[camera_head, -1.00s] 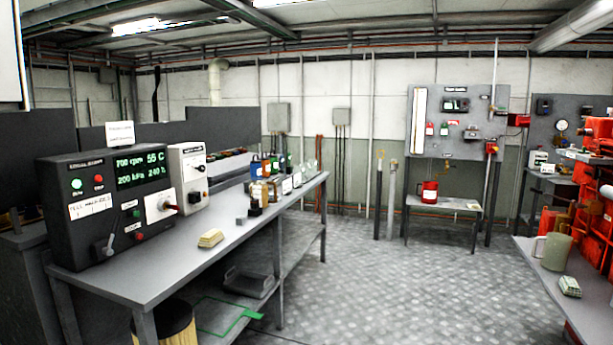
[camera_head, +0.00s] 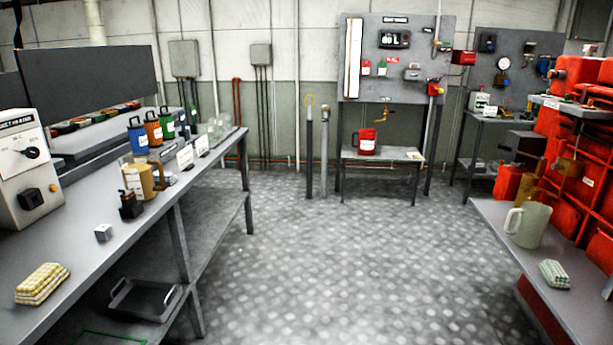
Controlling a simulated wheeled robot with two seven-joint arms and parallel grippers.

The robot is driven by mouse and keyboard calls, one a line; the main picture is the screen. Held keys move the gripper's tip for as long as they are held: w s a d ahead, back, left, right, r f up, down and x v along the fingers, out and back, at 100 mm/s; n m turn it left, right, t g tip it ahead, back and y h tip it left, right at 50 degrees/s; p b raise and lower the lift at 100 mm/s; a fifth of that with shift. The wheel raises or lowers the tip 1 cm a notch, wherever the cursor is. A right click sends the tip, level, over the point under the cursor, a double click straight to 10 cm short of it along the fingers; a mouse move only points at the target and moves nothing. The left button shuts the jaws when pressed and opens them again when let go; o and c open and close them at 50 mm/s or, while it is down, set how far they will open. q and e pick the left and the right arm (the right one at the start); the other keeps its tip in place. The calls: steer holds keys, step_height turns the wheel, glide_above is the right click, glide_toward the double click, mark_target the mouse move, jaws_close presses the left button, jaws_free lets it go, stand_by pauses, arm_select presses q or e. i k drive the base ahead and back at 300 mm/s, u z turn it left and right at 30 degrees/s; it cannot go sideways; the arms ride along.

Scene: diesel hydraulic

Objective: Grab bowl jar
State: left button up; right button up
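I cannot tell for sure which thing is the bowl jar. Several small clear glass vessels (camera_head: 215,131) stand at the far end of the left bench, too small to tell apart. A tan jug with a handle (camera_head: 143,179) stands nearer on that bench. A pale green jug (camera_head: 529,224) stands on the right bench, its handle to the left. Neither of my grippers is in view.
A green cloth (camera_head: 554,274) lies on the right bench. The patterned floor (camera_head: 330,250) between is clear.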

mark_target(217, 123)
steer(key=z, duration=0.1)
steer(key=i, duration=2.7)
steer(key=u, duration=0.2)
